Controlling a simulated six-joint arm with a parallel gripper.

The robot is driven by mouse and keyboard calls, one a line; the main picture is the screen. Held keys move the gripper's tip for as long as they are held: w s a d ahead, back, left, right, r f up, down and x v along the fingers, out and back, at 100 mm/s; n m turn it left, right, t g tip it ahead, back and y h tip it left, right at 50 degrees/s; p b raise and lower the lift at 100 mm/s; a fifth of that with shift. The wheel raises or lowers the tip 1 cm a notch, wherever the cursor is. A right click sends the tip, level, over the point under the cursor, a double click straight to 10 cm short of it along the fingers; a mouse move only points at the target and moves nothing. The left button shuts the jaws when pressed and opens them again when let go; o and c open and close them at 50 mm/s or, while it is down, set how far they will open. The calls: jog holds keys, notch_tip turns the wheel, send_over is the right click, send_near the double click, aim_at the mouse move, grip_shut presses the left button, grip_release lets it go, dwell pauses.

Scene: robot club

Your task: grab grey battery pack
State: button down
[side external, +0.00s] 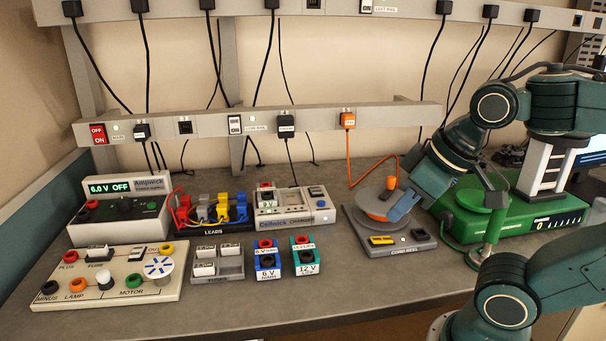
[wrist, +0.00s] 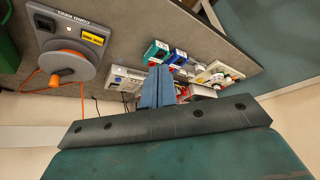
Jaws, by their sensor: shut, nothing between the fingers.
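A small grey block with a red terminal, which looks like the grey battery pack (side external: 267,198), sits in the left bay of the charger (side external: 300,218) in the side view. A blue 6 V pack (side external: 268,262) and a green 12 V pack (side external: 304,257) stand upright on the bench in front of the charger. My gripper (side external: 396,216) is shut and empty, right of the packs and over or beside the orange cable reel. In the wrist view its blue fingers (wrist: 157,72) are together and partly hide the charger (wrist: 125,80). I cannot make out the grey pack there.
The cable reel unit (side external: 412,245) stands close to my gripper, its orange cord (side external: 368,180) running up to the rail (side external: 260,121). A green device (side external: 520,220) is to the right. Leads, a power supply (side external: 125,205) and a motor board (side external: 110,275) fill the left.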

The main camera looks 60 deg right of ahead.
jog(key=c, duration=2.2)
grip_release()
jog(key=c, duration=0.5)
grip_release()
jog(key=shift+w+r, duration=0.1)
jog(key=w+d+r+m+g+h, duration=0.1)
jog(key=w+d+r+m, duration=0.15)
jog(key=w, duration=0.75)
jog(key=w+d+r+m+h, duration=0.1)
jog(key=w+d+r+m, duration=0.15)
jog(key=w, duration=0.65)
jog(key=w+d+f+m, duration=0.1)
jog(key=w+d+f, duration=0.1)
jog(key=w, duration=0.4)
jog(key=w+d+f+m+g, duration=0.1)
jog(key=w+d+f, duration=0.1)
jog(key=w+f, duration=0.2)
jog(key=w+d+f+m+h, duration=0.1)
jog(key=w+d+f+m, duration=0.1)
jog(key=w, duration=0.6)
jog(key=shift+w+d+f, duration=0.15)
jog(key=shift+f, duration=0.25)
